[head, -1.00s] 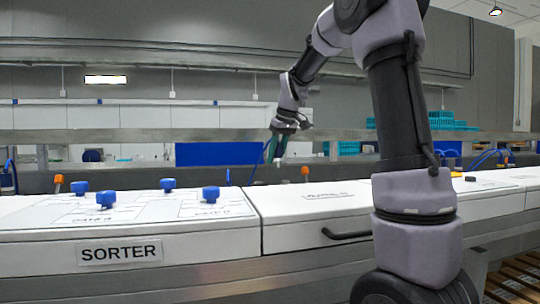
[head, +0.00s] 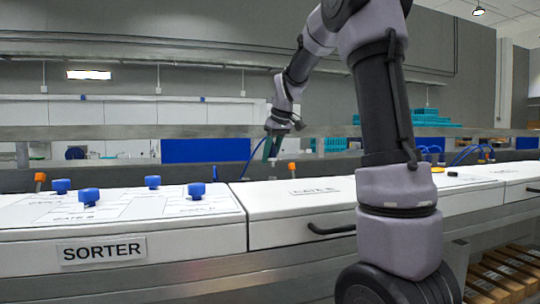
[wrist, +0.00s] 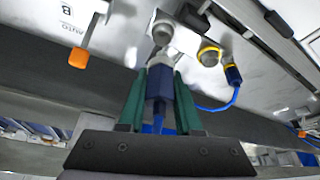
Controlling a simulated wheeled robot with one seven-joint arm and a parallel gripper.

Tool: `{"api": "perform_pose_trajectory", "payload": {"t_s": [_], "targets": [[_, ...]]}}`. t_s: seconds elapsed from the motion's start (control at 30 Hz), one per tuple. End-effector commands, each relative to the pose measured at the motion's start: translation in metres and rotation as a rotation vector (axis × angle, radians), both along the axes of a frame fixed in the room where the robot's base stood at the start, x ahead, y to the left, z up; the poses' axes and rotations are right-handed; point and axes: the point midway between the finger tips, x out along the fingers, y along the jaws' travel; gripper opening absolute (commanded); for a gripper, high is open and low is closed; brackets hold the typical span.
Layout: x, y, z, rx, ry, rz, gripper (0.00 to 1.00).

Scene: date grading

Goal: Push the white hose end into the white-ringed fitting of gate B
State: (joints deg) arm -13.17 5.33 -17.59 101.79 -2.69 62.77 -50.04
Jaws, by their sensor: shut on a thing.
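My gripper (wrist: 160,95) has green fingers and is shut on a blue hose end (wrist: 159,82), with its hose running back between the fingers. In the wrist view the hose end points at a pale round fitting (wrist: 163,30) on a white plate, near the letter B. The tip sits close below this fitting; I cannot tell whether they touch, and the white ring is hard to make out. In the head view my gripper (head: 270,150) is small, behind the white panels, and the fitting cannot be made out.
Beside the pale fitting is a yellow-ringed fitting (wrist: 209,55), with another blue hose end (wrist: 233,75) near it. An orange lever (wrist: 78,61) is at left. The sorter panel (head: 200,232) with blue knobs lies in front. A metal rail (head: 110,132) crosses behind.

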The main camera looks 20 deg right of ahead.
Motion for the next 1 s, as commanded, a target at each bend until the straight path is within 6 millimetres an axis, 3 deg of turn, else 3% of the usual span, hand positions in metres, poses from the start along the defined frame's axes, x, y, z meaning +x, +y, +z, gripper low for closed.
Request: {"api": "perform_pose_trajectory", "payload": {"t_s": [0.4,1.0], "targets": [[0.000,0.000,-0.001,0.000,0.000,0.000,0.00],[0.000,0.000,-0.018,0.001,0.000,-0.001,0.00]]}}
